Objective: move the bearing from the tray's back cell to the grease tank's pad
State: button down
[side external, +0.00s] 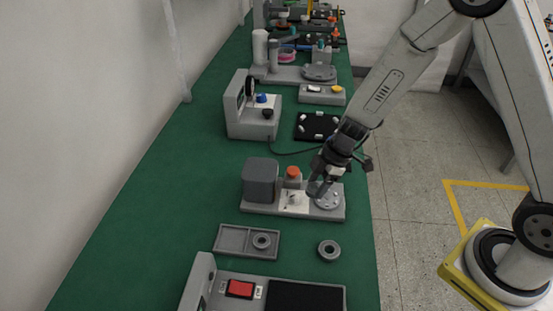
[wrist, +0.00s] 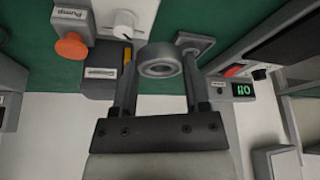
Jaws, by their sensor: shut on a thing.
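My gripper (side external: 319,186) is low over the grease tank's round grey pad (side external: 329,202); I cannot tell whether the held part touches it. In the wrist view, my gripper (wrist: 157,65) is shut on a grey ring-shaped bearing (wrist: 158,69), between the two fingertips. In the side view the fingers hide this bearing. The grease tank (side external: 261,179) is a grey block on a light base with an orange button (side external: 293,172). The grey tray (side external: 233,239) has an empty left cell and another bearing (side external: 262,240) in its right cell.
A loose ring (side external: 329,250) lies on the green bench right of the tray. In front is a station with a red switch (side external: 240,289) and a black plate (side external: 304,297). Behind the tank are a grey machine (side external: 253,112) and a black mat (side external: 317,126).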

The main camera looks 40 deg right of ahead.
send_over(325, 198)
jog(key=d, duration=0.1)
jog(key=shift+s+d+f, duration=0.1)
jog(key=shift+s+f, duration=0.25)
jog(key=shift+f, duration=0.35)
jog(key=shift+f, duration=0.1)
jog(key=shift+f, duration=1.35)
jog(key=shift+f, duration=1.4)
grip_release()
jog(key=shift+w, duration=0.1)
jog(key=shift+d+r, duration=0.1)
jog(key=shift+r, duration=0.1)
jog(key=shift+s+v, duration=0.1)
jog(key=shift+v, duration=1.75)
jog(key=shift+s+v, duration=0.15)
jog(key=shift+v, duration=1.75)
